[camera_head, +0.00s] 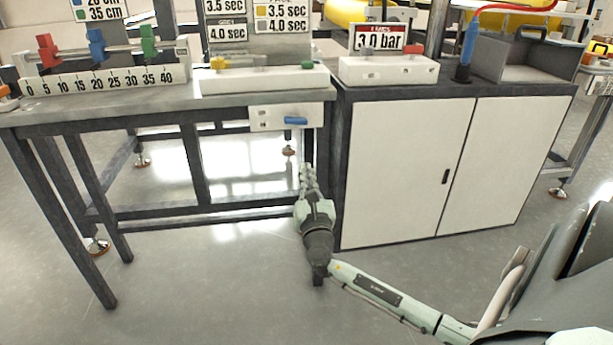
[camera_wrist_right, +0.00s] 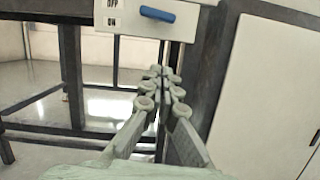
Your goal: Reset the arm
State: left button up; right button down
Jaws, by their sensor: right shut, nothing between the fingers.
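My right gripper (camera_head: 307,172) is shut and empty in the head view. It hangs in front of the table's right leg, below a white switch box (camera_head: 262,119) with a blue lever (camera_head: 296,121). In the right wrist view the closed fingers (camera_wrist_right: 158,72) point ahead, just below the box. There the blue lever (camera_wrist_right: 157,14) lies about level, and the box carries the words OFF and ON to its left. The fingers look apart from the lever. My right arm (camera_head: 385,295) reaches in from the lower right. My left gripper is not in view.
A table (camera_head: 120,108) holds a numbered scale (camera_head: 100,80) with red, blue and green sliders. A white cabinet (camera_head: 410,160) stands close to the right of the gripper. The floor in front is clear.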

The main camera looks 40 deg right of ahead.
jog(key=shift+s+a, duration=0.15)
jog(key=shift+s, duration=0.1)
jog(key=shift+f, duration=0.1)
dwell(0.3)
jog(key=s+a+f+m+g+y+p, duration=0.25)
jog(key=s+f+m+g, duration=0.65)
jog(key=s+f+m, duration=0.5)
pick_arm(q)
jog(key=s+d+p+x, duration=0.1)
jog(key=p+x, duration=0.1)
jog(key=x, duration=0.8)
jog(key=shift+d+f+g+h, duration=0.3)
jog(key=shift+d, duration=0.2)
pick_arm(e)
jog(key=s+a+f+m+g+y, duration=0.2)
jog(key=s+a+f+m, duration=0.3)
jog(key=a, duration=0.3)
jog(key=s+a+f+m+g+y, duration=0.3)
jog(key=s+a+f+m+y, duration=0.2)
jog(key=s+a+m, duration=0.2)
jog(key=shift+s+a+f+m, duration=0.15)
jog(key=shift+s+a+m, duration=0.35)
jog(key=shift+a, duration=0.3)
jog(key=shift+y, duration=0.25)
